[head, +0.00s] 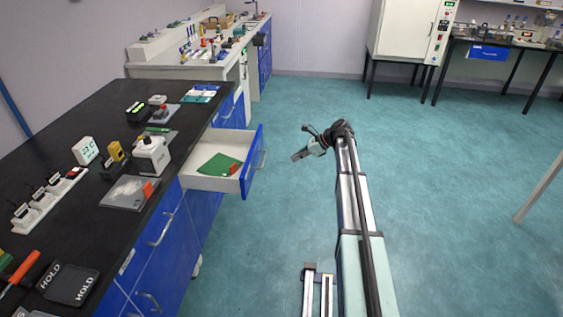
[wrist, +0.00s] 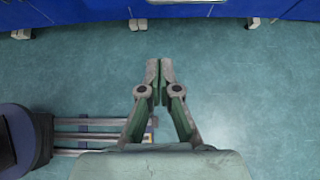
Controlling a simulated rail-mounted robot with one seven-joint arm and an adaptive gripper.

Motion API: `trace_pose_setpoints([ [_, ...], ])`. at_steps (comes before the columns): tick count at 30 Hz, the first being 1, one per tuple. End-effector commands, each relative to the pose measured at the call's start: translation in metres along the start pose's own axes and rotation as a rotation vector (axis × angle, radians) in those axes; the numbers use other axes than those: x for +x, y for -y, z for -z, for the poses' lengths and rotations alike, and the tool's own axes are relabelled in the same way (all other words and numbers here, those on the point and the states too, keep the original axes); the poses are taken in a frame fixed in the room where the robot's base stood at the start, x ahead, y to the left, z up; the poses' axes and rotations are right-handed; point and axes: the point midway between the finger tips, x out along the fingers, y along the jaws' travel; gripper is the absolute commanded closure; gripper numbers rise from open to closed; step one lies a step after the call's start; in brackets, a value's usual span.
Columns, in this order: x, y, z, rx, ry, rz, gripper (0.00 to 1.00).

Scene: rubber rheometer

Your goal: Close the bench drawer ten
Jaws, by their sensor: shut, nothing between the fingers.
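A blue-fronted bench drawer (head: 247,176) is pulled open from the bench in the head view. Its white inside holds a green sheet (head: 217,165) and a small red block (head: 233,169). I cannot read a number on it. My gripper (head: 296,157) is to the right of the drawer front, apart from it, above open floor. In the wrist view my gripper (wrist: 159,64) has its fingertips together with nothing between them. A white handle and blue fronts show at the top of the wrist view; I cannot tell which drawer they belong to.
The black bench top (head: 60,150) carries a white device (head: 151,157), a clock display (head: 86,151) and several small items. Closed blue drawers with handles lie below it. A white cabinet (head: 403,30) stands at the back.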

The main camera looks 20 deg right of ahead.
Motion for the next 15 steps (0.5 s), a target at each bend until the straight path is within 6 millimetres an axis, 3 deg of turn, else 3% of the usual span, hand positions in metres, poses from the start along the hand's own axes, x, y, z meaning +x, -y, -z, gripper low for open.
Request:
trace_pose_setpoints([
  [5,0.022,-0.001,-0.001,-0.001,-0.001,-0.003,1.00],
  [15,0.087,0.000,-0.001,-0.003,-0.001,-0.003,1.00],
])
